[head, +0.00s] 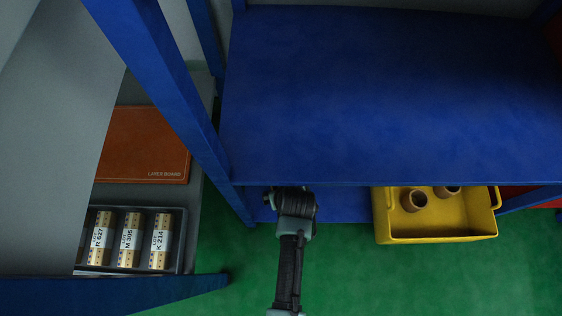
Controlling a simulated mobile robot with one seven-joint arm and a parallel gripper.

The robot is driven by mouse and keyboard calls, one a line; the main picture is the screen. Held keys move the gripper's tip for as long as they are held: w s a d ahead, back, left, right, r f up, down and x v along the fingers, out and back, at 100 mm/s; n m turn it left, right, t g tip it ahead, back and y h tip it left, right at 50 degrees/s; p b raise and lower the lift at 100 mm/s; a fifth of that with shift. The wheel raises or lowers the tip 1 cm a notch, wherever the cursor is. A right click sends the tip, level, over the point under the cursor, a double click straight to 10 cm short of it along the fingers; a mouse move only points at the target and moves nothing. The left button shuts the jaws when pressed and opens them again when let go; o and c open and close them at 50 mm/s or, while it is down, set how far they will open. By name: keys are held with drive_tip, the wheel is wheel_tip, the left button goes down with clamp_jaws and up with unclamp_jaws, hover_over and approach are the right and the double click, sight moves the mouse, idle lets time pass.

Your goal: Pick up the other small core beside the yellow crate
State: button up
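The yellow crate (440,239) stands on the lower blue level at right, partly under the upper shelf. Two small brown cores show inside the crate: one core (414,200) near its left side and another core (448,191) at the back, partly cut off by the shelf edge. I see no core beside the crate; the space under the upper shelf is mostly hidden. My arm reaches up from the bottom edge to the shelf's front edge, left of the crate. My gripper's fingers are hidden, so I cannot see what they hold.
The large blue upper shelf (390,95) is bare and overhangs the lower blue shelf (345,205). A blue post (165,85) stands at left. Green floor (400,280) is clear in front.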

drive_tip(key=shift+b+x, duration=0.95)
drive_tip(key=shift+x, duration=0.3)
drive_tip(key=b+x, duration=0.5)
drive_tip(key=shift+w+d+r, duration=0.1)
drive_tip(key=shift+w+r, duration=0.05)
drive_tip(key=shift+w, duration=0.1)
drive_tip(key=shift+r, duration=0.1)
drive_tip(key=c, duration=1.3)
